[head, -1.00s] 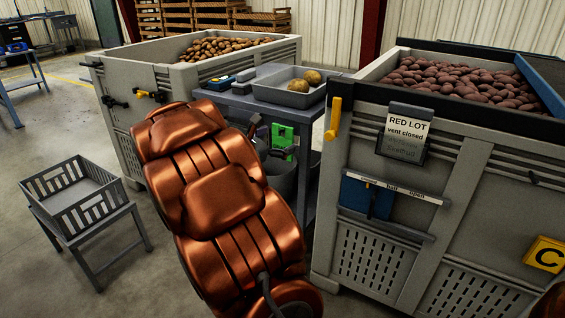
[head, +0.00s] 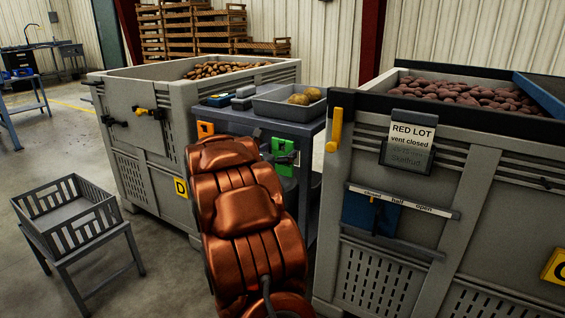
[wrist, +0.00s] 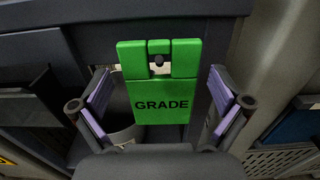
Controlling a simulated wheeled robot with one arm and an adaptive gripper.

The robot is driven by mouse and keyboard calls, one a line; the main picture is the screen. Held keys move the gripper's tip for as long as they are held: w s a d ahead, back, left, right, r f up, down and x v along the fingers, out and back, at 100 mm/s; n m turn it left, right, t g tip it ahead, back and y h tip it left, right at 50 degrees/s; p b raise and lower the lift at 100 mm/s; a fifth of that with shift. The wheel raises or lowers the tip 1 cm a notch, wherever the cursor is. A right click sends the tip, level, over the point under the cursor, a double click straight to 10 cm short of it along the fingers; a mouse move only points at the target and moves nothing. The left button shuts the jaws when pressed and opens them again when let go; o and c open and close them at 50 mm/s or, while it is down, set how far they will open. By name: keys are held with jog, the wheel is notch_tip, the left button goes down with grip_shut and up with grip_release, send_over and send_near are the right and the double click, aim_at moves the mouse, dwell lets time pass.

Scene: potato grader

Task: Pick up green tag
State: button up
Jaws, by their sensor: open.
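The green tag (wrist: 158,88) reads GRADE and hangs upright on a dark peg at the front of the grey table in the wrist view. It also shows in the head view (head: 281,147), partly covered by dark gripper parts. My gripper (wrist: 160,98) is open, with one purple-padded finger left of the tag and the other right of it. Gaps show between the pads and the tag's sides. The lower edge of the tag is close to the gripper's palm. In the head view my copper-coloured arm hides most of the gripper.
The grey table (head: 300,130) bears a tray (head: 262,103) with potatoes. An orange tag (head: 205,128) is at its left. A potato bin (head: 150,160) stands left and the RED LOT bin (head: 465,190) right. A crate on a stand (head: 75,225) is at lower left.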

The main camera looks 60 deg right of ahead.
jog(key=shift+d, duration=1.1)
jog(key=shift+c, duration=0.3)
jog(key=c, duration=0.9)
jog(key=shift+c, duration=0.2)
